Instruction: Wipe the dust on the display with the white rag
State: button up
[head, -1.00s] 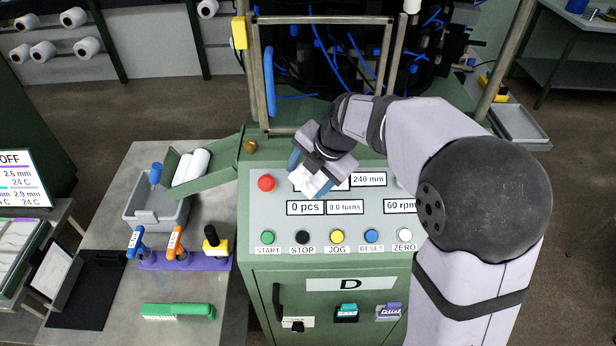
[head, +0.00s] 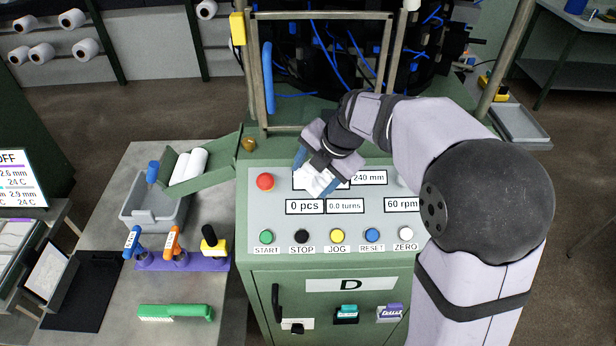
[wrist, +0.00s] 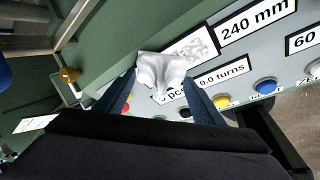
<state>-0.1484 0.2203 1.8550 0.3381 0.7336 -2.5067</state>
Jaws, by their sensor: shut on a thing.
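My gripper (head: 318,170) is over the upper left of the control panel (head: 275,222), its blue fingers shut on the white rag (head: 314,184). In the wrist view the rag (wrist: 162,72) hangs crumpled between the fingertips. Right behind it in that view is a white display (wrist: 196,46) with grey speckled dust on it. In the head view the rag and gripper cover most of this display. I cannot tell whether the rag touches it. Clean-looking displays beside it read 240 mm (head: 368,177), 0 pcs (head: 305,206) and 0.0 turns (head: 345,206).
A red button (head: 265,181) is just left of the rag. Several coloured buttons, such as the yellow one (head: 337,236), line the panel's lower edge. A metal frame (head: 258,80) rises behind. A grey bin (head: 155,210) and a green brush (head: 175,312) are on the left table.

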aim_at(323, 181)
jog(key=shift+d+r+b, duration=0.1)
jog(key=shift+d+b, duration=0.5)
jog(key=shift+d, duration=0.85)
jog(key=shift+d+b, duration=1)
jog(key=shift+d, duration=1.2)
jog(key=shift+a, duration=2.2)
jog(key=shift+a, duration=0.1)
jog(key=shift+a+b, duration=0.3)
jog(key=shift+a, duration=1.75)
jog(key=shift+s+r+p, duration=0.4)
jog(key=shift+s+r, duration=0.5)
jog(key=shift+r, duration=0.3)
jog(key=shift+s+r+p, duration=0.35)
jog(key=shift+s+r, duration=0.5)
jog(key=shift+r, duration=0.3)
